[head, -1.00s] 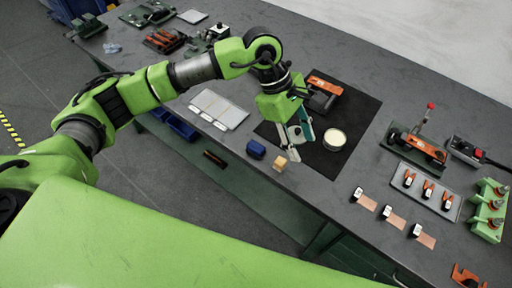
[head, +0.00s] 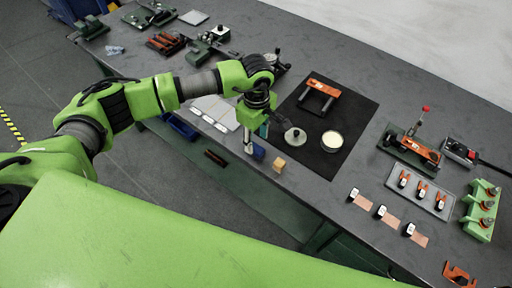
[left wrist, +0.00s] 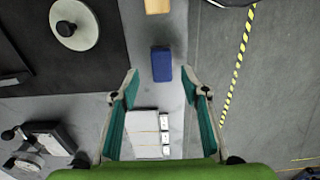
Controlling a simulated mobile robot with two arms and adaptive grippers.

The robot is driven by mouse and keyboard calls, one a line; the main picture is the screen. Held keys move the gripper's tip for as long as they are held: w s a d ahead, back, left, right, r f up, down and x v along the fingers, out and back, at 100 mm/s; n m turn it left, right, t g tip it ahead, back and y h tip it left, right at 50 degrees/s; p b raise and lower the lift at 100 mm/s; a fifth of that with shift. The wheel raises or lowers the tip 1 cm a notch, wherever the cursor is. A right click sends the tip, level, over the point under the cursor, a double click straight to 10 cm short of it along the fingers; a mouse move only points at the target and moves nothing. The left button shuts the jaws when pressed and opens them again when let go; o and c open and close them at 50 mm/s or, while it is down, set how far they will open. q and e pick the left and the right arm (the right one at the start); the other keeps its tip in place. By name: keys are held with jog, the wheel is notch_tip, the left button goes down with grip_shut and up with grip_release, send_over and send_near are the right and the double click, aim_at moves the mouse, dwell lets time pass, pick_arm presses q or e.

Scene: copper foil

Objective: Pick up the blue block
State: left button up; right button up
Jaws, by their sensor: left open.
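The blue block (head: 259,153) sits near the front edge of the grey bench, left of a tan block (head: 279,165). My left gripper (head: 254,142) hangs pointing down over the bench at the block and partly covers it in the head view. In the left wrist view the blue block (left wrist: 161,64) lies just beyond the fingertips, in line with the gap between them. The left gripper (left wrist: 160,84) is open with nothing between its fingers. My right gripper is not in view.
A black mat (head: 318,160) carries a grey disc with a knob (head: 295,138), a round pale-topped tin (head: 332,141) and an orange-handled tool (head: 320,93). White-labelled plates (head: 213,113) lie left of the gripper. The bench's front edge is close to the block.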

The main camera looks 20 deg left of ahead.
aim_at(256, 148)
pick_arm(q)
jog(key=f+p, duration=0.2)
jog(key=f, duration=0.1)
jog(key=shift+s+f, duration=0.2)
jog(key=shift+f, duration=0.5)
jog(key=c, duration=1.2)
jog(key=shift+w, duration=0.1)
